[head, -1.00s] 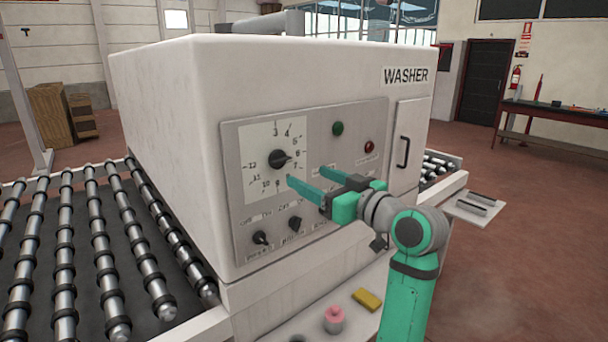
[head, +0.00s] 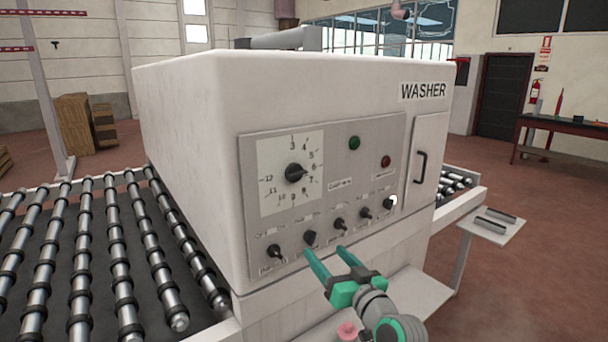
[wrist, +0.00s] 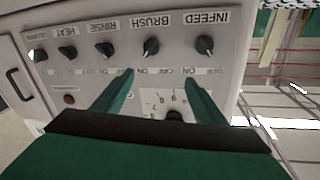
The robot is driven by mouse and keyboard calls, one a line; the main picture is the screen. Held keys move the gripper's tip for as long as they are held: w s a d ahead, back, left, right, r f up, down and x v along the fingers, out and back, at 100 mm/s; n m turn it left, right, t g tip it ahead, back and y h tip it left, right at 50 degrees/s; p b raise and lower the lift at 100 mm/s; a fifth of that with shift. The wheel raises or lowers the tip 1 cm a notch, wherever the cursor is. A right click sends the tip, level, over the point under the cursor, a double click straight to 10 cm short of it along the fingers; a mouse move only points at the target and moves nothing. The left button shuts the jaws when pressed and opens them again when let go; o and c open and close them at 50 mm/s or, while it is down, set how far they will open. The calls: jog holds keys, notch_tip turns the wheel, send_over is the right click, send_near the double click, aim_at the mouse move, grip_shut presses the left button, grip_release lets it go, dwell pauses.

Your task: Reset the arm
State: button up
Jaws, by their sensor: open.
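My gripper (head: 328,262) is open and empty, low in front of the washer's control panel (head: 228,222). Its two teal fingers are spread apart and point towards the panel. In the wrist view, which is upside down, the gripper (wrist: 160,88) shows its fingers apart with the panel beyond. The panel carries a large dial (head: 296,173), a green button (head: 354,143), a red button (head: 386,161) and a row of black knobs (head: 340,224). The wrist view shows knob labels such as INFEED, BRUSH, RINSE and HEAT. I cannot tell from the views whether a fingertip touches the panel.
The white washer (head: 190,150) fills the middle. A roller conveyor (head: 110,265) lies to its left. A pink object (head: 347,331) sits on the ledge under the panel. A small side shelf (head: 490,228) stands at right, with open floor (head: 545,270) beyond.

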jog(key=s+a+f+m+h, duration=0.15)
jog(key=s+f, duration=0.25)
jog(key=f, duration=0.4)
jog(key=s+f+m+h, duration=0.2)
jog(key=s+f, duration=0.2)
jog(key=f, duration=0.4)
jog(key=s+a+f+m+h, duration=0.15)
jog(key=s+f, duration=0.25)
jog(key=f, duration=0.4)
jog(key=s+f+h, duration=0.1)
jog(key=s+f, duration=0.4)
jog(key=s, duration=0.2)
jog(key=s+f+h, duration=0.2)
jog(key=s+f, duration=0.3)
jog(key=s, duration=0.3)
jog(key=s+a+r+n, duration=0.1)
jog(key=s+r, duration=0.1)
jog(key=s, duration=1)
jog(key=s+a+r+n+g, duration=0.1)
jog(key=s+a+r, duration=0.1)
jog(key=s, duration=1.1)
jog(key=shift+s+a, duration=0.2)
jog(key=shift+s, duration=0.1)
jog(key=shift+c, duration=0.2)
